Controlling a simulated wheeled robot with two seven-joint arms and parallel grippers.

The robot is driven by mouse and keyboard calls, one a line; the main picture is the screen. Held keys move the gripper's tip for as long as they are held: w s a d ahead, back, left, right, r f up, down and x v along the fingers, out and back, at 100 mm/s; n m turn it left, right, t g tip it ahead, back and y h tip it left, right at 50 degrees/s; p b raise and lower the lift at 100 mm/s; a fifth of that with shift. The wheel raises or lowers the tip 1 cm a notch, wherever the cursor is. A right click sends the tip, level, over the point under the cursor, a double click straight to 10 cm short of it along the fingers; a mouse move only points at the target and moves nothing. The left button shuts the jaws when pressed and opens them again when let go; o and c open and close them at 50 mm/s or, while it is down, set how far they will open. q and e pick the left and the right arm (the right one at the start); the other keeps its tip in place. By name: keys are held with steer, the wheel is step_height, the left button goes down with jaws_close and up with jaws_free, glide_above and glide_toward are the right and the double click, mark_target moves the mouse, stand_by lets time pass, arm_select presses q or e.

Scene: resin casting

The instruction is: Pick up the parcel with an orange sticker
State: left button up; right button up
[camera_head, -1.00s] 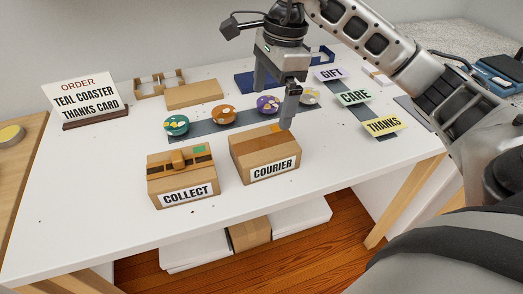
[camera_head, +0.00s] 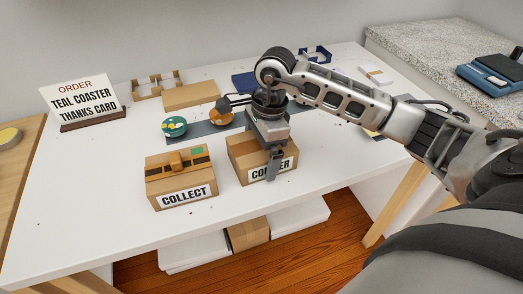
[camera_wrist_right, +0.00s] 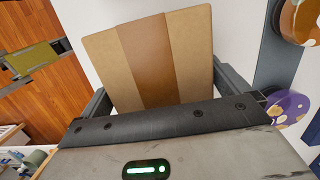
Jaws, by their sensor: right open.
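The COURIER parcel (camera_head: 246,160) is a brown box on the white table, its top and label partly hidden by my right gripper. An orange-brown band crosses its top in the right wrist view (camera_wrist_right: 148,60); I cannot tell tape from sticker there. The COLLECT parcel (camera_head: 180,188) stands left of it, with a dark band, a brown raised piece and a green sticker. My right gripper (camera_head: 270,164) points down at the COURIER parcel, open. In the wrist view its fingers lie on either side of the box; contact is unclear. My left gripper is not in view.
A teal coaster (camera_head: 174,126) and an orange one (camera_head: 221,116) lie on a dark strip behind the parcels. An order sign (camera_head: 82,103) stands at the left. The table (camera_head: 95,205) is clear left of the parcels.

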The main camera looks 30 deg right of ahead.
steer(key=c, duration=0.9)
steer(key=shift+r, duration=0.1)
